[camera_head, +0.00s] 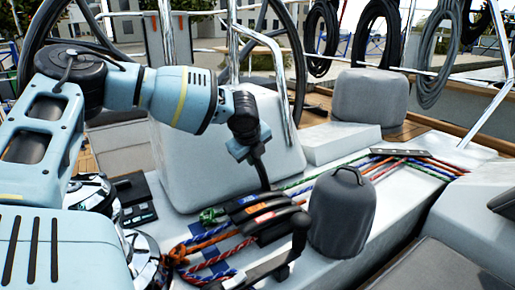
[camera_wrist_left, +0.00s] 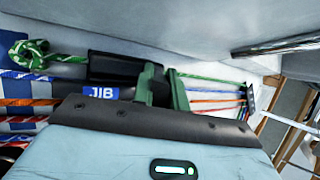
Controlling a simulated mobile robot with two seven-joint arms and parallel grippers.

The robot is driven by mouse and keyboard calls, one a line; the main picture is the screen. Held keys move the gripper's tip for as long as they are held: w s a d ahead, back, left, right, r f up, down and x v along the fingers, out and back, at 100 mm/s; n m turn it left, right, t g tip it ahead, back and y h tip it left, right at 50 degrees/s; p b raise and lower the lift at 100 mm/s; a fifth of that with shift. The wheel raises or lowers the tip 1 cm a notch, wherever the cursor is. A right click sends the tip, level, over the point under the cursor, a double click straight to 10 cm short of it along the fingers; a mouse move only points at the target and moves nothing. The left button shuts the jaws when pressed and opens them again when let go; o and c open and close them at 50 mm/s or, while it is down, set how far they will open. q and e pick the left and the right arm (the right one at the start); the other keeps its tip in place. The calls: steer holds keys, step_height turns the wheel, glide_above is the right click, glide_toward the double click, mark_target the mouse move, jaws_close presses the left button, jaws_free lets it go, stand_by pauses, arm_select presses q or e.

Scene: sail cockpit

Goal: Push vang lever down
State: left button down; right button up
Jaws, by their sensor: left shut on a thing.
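A bank of black rope clutches (camera_head: 266,215) sits on the white deck, with blue, orange and red labels on its levers. At its far side a dark upright lever (camera_head: 261,173) rises beside the green rope. My left gripper (camera_head: 250,152) reaches down to it and is shut on this lever near its upper part. In the left wrist view the green fingers (camera_wrist_left: 163,88) stand on either side of a dark part, next to a lever labelled JIB (camera_wrist_left: 102,93). I cannot read a vang label. My right gripper is not in view.
A grey covered winch (camera_head: 342,212) stands close right of the clutches. A white pedestal block (camera_head: 215,150) is behind my left gripper. Coloured ropes (camera_head: 410,165) run along the deck. Metal winches (camera_head: 145,262) are at lower left.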

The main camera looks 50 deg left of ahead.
arm_select(q)
steer(key=s+t+p, duration=0.1)
steer(key=p, duration=0.1)
steer(key=s+f+t+p, duration=0.1)
steer(key=p, duration=0.1)
steer(key=s+f+n+t+p, duration=0.1)
steer(key=s+t, duration=0.1)
steer(key=shift+a+p, duration=0.2)
steer(key=shift+p, duration=0.2)
steer(key=shift+f, duration=0.1)
stand_by(0.4)
stand_by(0.3)
steer(key=c, duration=1.4)
jaws_free()
steer(key=shift+s, duration=0.1)
